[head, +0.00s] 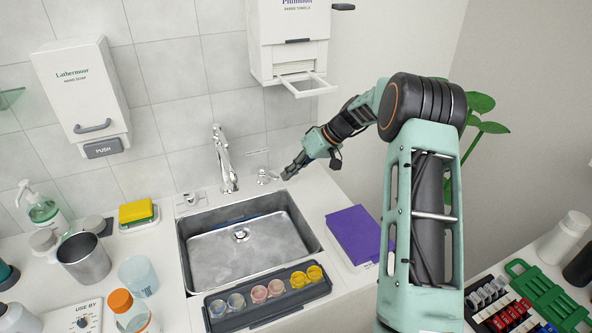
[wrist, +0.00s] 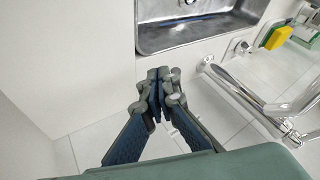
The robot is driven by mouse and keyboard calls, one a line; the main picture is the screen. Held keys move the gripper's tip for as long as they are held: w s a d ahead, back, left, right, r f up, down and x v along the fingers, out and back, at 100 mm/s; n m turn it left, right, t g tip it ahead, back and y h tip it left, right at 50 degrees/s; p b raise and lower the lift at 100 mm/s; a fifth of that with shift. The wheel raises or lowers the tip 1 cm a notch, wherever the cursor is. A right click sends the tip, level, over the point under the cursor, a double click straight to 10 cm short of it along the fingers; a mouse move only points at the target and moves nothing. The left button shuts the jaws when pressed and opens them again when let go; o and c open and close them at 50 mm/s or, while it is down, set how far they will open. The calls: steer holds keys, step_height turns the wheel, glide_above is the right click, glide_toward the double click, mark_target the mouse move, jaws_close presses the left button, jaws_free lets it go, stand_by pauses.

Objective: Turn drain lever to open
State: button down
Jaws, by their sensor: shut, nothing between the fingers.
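In the head view, a small chrome lever fitting (head: 265,177) stands on the sink deck, right of the faucet and below a small wall label. I take it to be the drain lever; its exact turn is too small to tell. My gripper (head: 287,174) is shut and empty, its fingertips close to the right of the fitting. I cannot tell whether they touch it. In the wrist view, my gripper (wrist: 160,82) has its fingertips together beside the sink's edge. The lever cannot be made out clearly there; the fingers may hide it.
A towel dispenser (head: 290,45) hangs above my gripper. A purple box (head: 354,234) lies right of the sink.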

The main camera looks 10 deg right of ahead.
steer(key=shift+s+a+f+b, duration=0.1)
steer(key=shift+s+b, duration=0.05)
steer(key=shift+b, duration=0.3)
steer(key=shift+s+a+m+t, duration=0.1)
steer(key=shift+a+m+t, duration=0.05)
steer(key=shift+m+t, duration=0.2)
steer(key=shift+s+a+m+b, duration=0.2)
steer(key=shift+m+b, duration=0.15)
steer(key=shift+b, duration=0.3)
steer(key=s+a+m+t+h+b, duration=0.2)
steer(key=a+m+t+h+b, duration=0.1)
steer(key=a+m+b, duration=0.3)
steer(key=shift+s+a+b, duration=0.2)
steer(key=shift+a+b, duration=0.4)
steer(key=shift+b, duration=0.6)
steer(key=shift+a, duration=0.1)
